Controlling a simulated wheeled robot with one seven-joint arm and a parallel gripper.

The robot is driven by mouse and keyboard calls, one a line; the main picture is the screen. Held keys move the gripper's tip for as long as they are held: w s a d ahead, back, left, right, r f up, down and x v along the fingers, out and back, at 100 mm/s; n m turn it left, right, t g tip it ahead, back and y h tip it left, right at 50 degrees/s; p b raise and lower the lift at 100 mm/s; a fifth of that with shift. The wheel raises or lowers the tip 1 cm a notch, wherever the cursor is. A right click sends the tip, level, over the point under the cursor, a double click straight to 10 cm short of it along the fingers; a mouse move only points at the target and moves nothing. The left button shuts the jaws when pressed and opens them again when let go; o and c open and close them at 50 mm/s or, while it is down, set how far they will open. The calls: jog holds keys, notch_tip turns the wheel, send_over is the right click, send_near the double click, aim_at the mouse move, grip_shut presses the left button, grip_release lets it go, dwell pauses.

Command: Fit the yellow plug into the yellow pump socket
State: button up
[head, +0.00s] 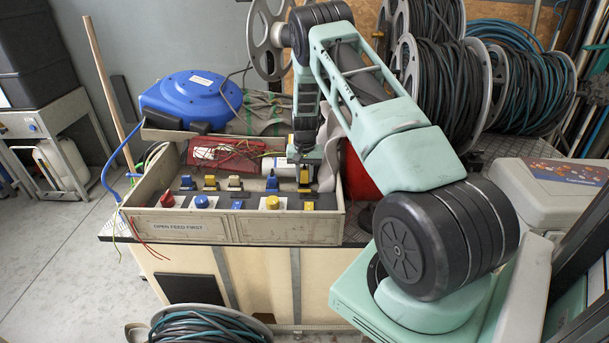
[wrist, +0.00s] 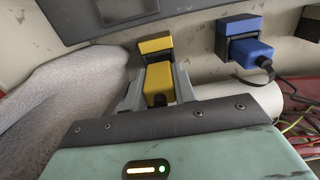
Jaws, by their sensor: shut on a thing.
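My gripper (head: 304,158) is low over the right end of the crate's row of fittings. In the wrist view its fingers (wrist: 158,92) are shut on the yellow plug (wrist: 158,78), a small yellow block with a dark end. A yellow socket part (wrist: 156,46), like a raised lid with a dark underside, stands directly beyond the plug. The plug is lined up with it and very close or touching; I cannot tell whether it is seated. In the head view a yellow piece (head: 304,174) shows just below my gripper.
The crate (head: 180,227) reads "OPEN FEED FIRST" and holds red, blue and yellow knobs along its front. A blue fitting with a black cable (wrist: 250,50) stands right of the socket in the wrist view. Grey cloth (head: 328,150) lies close beside my gripper. A blue reel (head: 190,97) stands behind.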

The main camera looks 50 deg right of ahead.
aim_at(304, 168)
jog(key=shift+f+b, duration=0.55)
jog(key=shift+f, duration=0.25)
dwell(0.4)
jog(key=o, duration=1.1)
notch_tip(304, 168, up, 17)
jog(key=shift+r+b, duration=0.2)
jog(key=shift+b, duration=0.65)
